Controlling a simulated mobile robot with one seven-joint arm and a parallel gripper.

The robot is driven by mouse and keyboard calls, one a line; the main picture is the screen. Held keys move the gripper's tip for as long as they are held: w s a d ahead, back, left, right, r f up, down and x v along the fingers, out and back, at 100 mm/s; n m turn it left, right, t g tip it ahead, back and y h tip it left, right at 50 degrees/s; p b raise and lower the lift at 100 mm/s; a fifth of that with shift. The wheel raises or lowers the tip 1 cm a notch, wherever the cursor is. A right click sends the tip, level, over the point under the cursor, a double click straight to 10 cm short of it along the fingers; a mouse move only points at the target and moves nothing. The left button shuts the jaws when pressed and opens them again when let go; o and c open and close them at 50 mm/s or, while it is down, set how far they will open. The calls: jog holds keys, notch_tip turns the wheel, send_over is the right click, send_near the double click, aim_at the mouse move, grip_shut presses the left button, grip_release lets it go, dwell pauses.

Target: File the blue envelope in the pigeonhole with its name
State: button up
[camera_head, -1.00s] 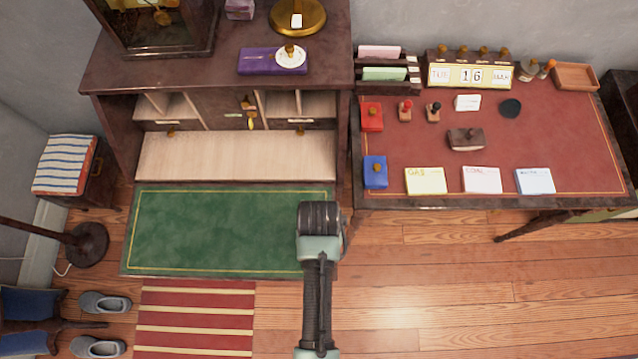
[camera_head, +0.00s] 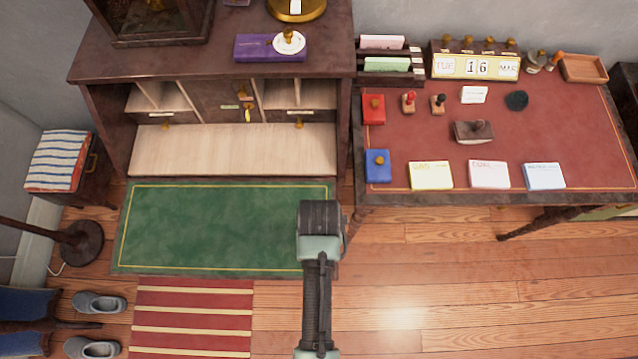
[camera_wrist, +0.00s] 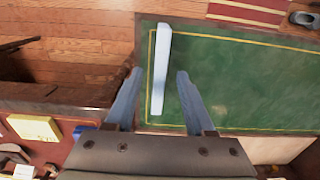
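A pale blue, narrow, flat thing, likely the blue envelope (camera_wrist: 160,50) seen nearly edge-on, is over the green writing surface (camera_wrist: 250,80) near its edge. My gripper (camera_wrist: 159,71) is open, with the blue thing between its spread fingers and a visible gap on each side. In the head view my arm covers this spot, so fingers and blue thing are hidden there. The pigeonholes (camera_head: 295,95) are at the back of the bureau, with white labels too small to read. Another pale blue envelope-like card (camera_head: 544,177) lies on the red desk.
The red-topped desk (camera_head: 560,120) at right holds a yellow card (camera_head: 430,176), a pink card (camera_head: 489,174), a blue box (camera_head: 377,166), stamps and a calendar (camera_head: 475,67). A purple box (camera_head: 270,47) is on the bureau top. Most of the green surface is bare.

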notch_tip(320, 180, up, 13)
dwell(0.7)
dwell(0.4)
